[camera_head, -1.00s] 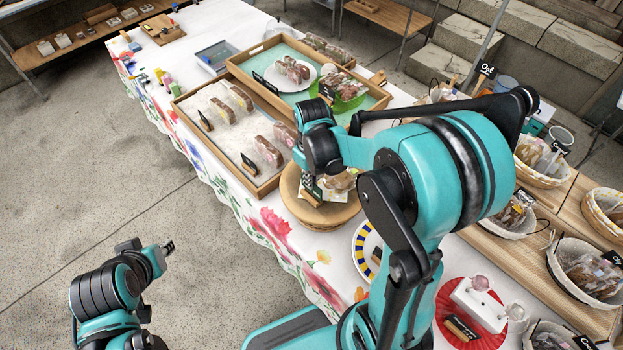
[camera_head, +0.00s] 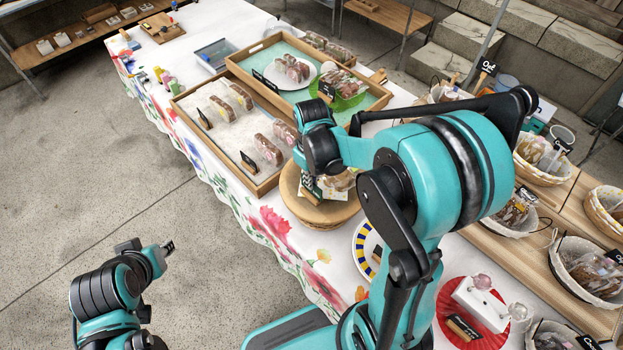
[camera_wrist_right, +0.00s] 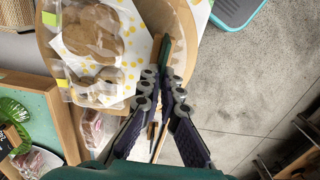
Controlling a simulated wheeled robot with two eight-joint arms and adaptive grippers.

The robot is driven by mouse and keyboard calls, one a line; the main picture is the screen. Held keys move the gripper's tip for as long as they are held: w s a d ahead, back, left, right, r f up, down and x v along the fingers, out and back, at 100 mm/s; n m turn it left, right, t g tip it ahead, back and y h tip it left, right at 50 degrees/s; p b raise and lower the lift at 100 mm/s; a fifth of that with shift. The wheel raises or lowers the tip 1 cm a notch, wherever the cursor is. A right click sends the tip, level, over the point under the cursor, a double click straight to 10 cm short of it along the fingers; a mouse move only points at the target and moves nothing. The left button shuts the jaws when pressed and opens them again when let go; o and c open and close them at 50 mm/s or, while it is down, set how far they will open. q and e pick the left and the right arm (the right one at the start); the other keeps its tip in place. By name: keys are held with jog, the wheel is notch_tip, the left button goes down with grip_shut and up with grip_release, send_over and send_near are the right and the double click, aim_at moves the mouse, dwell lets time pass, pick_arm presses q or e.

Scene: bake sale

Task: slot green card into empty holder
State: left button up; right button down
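The green card (camera_wrist_right: 164,55) shows edge-on in the right wrist view, between the fingertips of my right gripper (camera_wrist_right: 161,80). The fingers converge on it and appear shut on it. A wooden holder (camera_wrist_right: 178,32) lies right along the card at the edge of the round wooden board; I cannot tell whether the card sits fully in its slot. In the head view the holder (camera_head: 311,191) stands at the front of the round board (camera_head: 318,212), below my right gripper (camera_head: 312,172). My left gripper (camera_head: 168,247) hangs over the floor, away from the table; its finger gap is unclear.
Bagged cookies (camera_wrist_right: 92,35) lie on the board beside the holder. A wooden tray (camera_head: 262,190) of wrapped goods stands just behind it. A blue-and-yellow-rimmed plate (camera_head: 360,246) and a red mat (camera_head: 452,337) lie to the right. The floor in front is clear.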

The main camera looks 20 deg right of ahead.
jog(key=shift+f+b, duration=0.45)
jog(key=shift+f, duration=0.15)
jog(key=c, duration=1.6)
grip_release()
jog(key=shift+c, duration=0.2)
notch_tip(320, 180, up, 12)
jog(key=s+a+f+m+t+b, duration=0.2)
jog(key=s+a+f+m+t, duration=0.1)
jog(key=s+t, duration=0.4)
jog(key=s+a, duration=0.1)
jog(key=s, duration=0.1)
jog(key=shift+s+m, duration=0.35)
jog(key=shift+m, duration=0.05)
